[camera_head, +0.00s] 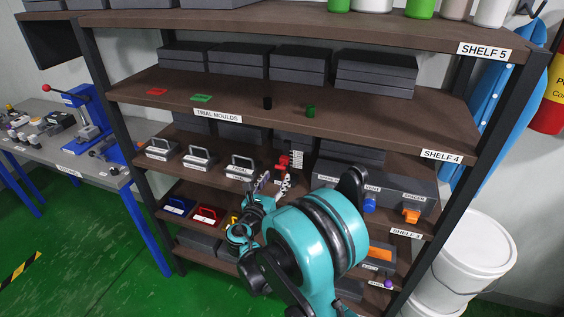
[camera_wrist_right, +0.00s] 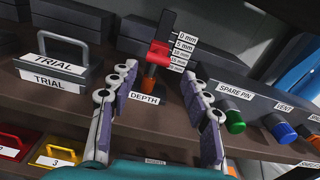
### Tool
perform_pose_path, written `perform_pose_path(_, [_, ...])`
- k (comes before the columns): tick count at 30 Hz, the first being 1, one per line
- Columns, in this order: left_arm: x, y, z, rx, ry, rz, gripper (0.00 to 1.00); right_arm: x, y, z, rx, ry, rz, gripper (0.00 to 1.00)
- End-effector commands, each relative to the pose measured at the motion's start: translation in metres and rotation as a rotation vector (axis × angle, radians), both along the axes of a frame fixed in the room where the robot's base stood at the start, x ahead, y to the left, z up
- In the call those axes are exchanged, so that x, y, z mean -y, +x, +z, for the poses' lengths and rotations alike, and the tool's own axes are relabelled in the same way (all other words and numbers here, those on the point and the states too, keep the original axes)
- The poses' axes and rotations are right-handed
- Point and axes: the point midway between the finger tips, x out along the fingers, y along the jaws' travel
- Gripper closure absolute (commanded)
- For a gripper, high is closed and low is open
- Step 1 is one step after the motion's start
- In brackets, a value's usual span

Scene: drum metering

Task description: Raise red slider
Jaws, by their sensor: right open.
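The red slider (camera_wrist_right: 158,54) sits on a dark upright post beside a white scale (camera_wrist_right: 182,50) marked in mm, above a DEPTH label (camera_wrist_right: 143,98). In the head view the red slider (camera_head: 283,162) shows small on the middle shelf, just beyond my right gripper (camera_head: 274,183). In the right wrist view my right gripper (camera_wrist_right: 160,84) is open and empty. Its fingers are spread to either side of the DEPTH label, with the slider ahead of and above the gap. An orange part (camera_wrist_right: 149,83) shows under the slider. My left gripper is not in view.
A grey TRIAL mould (camera_wrist_right: 58,66) with a handle stands left of the slider. Green (camera_wrist_right: 234,122) and blue (camera_wrist_right: 283,131) knobs stick out on the right. The shelf board labelled SHELF 4 (camera_head: 441,155) lies above. A white bucket (camera_head: 470,255) stands on the right.

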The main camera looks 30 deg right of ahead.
Motion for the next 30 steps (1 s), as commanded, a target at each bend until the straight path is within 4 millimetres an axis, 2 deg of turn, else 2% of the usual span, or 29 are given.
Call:
perform_pose_path(5, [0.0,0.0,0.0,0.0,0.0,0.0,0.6,0.002,0.008,0.001,-0.048,-0.103,0.003,0.52])
perform_pose_path(15, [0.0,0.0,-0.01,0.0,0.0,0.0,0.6,0.042,0.042,0.0,-0.048,-0.102,0.001,0.52])
perform_pose_path(19, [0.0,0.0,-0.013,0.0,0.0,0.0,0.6,0.053,0.051,0.0,-0.047,-0.101,0.003,0.52])
perform_pose_path(30, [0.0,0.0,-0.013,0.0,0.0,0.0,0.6,0.058,0.056,0.002,-0.047,-0.099,0.005,0.52])
